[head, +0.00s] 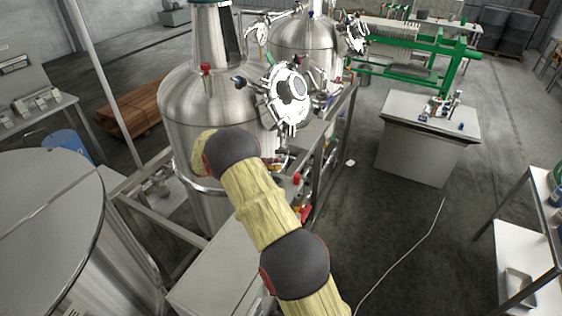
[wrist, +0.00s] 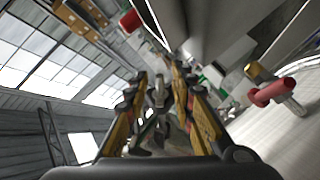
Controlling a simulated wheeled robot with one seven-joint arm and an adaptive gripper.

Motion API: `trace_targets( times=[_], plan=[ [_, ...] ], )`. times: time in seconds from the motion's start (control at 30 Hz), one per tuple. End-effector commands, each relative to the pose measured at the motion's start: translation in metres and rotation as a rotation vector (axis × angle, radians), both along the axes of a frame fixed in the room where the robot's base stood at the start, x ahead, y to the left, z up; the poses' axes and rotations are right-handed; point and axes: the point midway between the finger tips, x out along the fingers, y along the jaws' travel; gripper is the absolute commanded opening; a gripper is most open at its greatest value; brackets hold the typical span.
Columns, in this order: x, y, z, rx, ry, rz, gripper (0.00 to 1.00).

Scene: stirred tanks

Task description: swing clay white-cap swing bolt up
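In the head view, a round manway lid (head: 290,88) with several swing bolts around its rim sits on the front steel tank (head: 185,110). The bolts are too small to tell which is the clay white-cap one. My arm reaches up to the tank's front, and my gripper is hidden there. In the wrist view my gripper (wrist: 160,82) has its two yellow and black fingers apart. A grey rod-like part (wrist: 158,92) shows between them; I cannot tell whether it is a bolt or touches a finger.
In the wrist view, a red-handled fitting (wrist: 270,92) with a brass piece is close on the right, and a red cap (wrist: 130,20) is at the top. In the head view, a steel frame surrounds the tank, and a grey cabinet (head: 425,140) stands right, with open floor between.

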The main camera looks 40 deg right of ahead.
Motion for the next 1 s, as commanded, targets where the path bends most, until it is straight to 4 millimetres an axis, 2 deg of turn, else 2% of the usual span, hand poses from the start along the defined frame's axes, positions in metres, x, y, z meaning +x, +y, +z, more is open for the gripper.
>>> trace_targets(
  times=[0.2,0.53,1.0],
  plan=[
    [-0.007,-0.019,-0.004,0.0,0.001,-0.001,0.25],
    [-0.008,-0.021,-0.006,0.0,0.001,0.0,0.24],
    [-0.008,-0.021,-0.006,0.0,0.0,0.0,0.0]
  ],
)
